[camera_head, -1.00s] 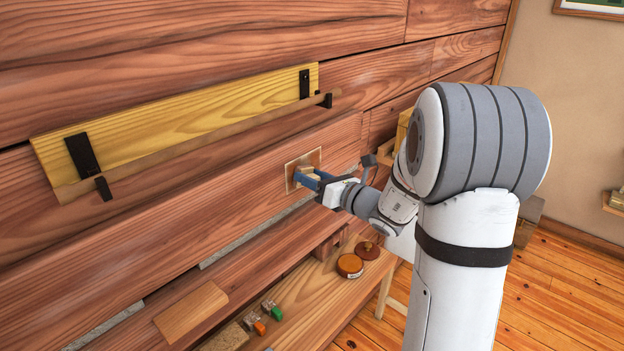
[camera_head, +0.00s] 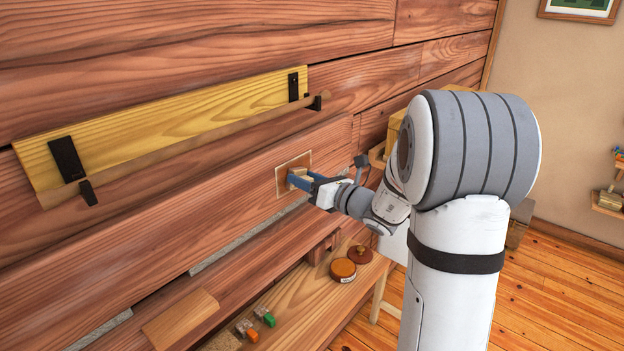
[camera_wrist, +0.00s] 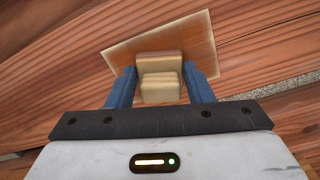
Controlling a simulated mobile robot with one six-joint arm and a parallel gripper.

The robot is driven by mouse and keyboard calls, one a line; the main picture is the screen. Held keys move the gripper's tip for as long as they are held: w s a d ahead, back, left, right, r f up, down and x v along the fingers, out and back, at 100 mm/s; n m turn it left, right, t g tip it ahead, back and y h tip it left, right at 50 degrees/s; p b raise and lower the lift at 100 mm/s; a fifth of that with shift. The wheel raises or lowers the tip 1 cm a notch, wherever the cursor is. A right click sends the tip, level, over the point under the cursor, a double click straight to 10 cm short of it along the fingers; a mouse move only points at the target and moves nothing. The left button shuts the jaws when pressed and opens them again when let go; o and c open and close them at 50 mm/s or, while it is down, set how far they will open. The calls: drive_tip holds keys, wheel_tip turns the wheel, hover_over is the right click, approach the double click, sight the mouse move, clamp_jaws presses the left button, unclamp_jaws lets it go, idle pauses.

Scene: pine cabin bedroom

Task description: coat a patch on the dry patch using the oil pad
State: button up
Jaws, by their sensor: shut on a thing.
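The dry patch (camera_head: 281,182) is a paler rectangle with a light edge on the reddish plank wall. It also shows in the wrist view (camera_wrist: 200,52), with a darker orange-brown area around the pad. My gripper (camera_head: 300,178) is at the patch with its blue fingers shut on the oil pad, a small cream block. In the wrist view the pad (camera_wrist: 160,68) sits between the fingertips of my gripper (camera_wrist: 161,90), its far face against or very near the patch. The pad's contact face is hidden.
A yellow board (camera_head: 190,125) with black brackets and a rod is on the wall at upper left.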

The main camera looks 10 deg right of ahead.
drive_tip(key=shift+s+a, duration=0.35)
drive_tip(key=shift+a, duration=0.25)
drive_tip(key=shift+r, duration=0.5)
drive_tip(key=shift+w+d, duration=1.1)
drive_tip(key=shift+d, duration=0.6)
drive_tip(key=shift+s+a+b, duration=0.3)
drive_tip(key=shift+s+a, duration=0.3)
drive_tip(key=shift+a, duration=0.25)
drive_tip(key=shift+s+a+b, duration=0.25)
drive_tip(key=shift+s+a, duration=0.3)
drive_tip(key=shift+a, duration=0.3)
drive_tip(key=shift+d, duration=0.1)
drive_tip(key=shift+v, duration=2.85)
drive_tip(key=shift+s, duration=0.1)
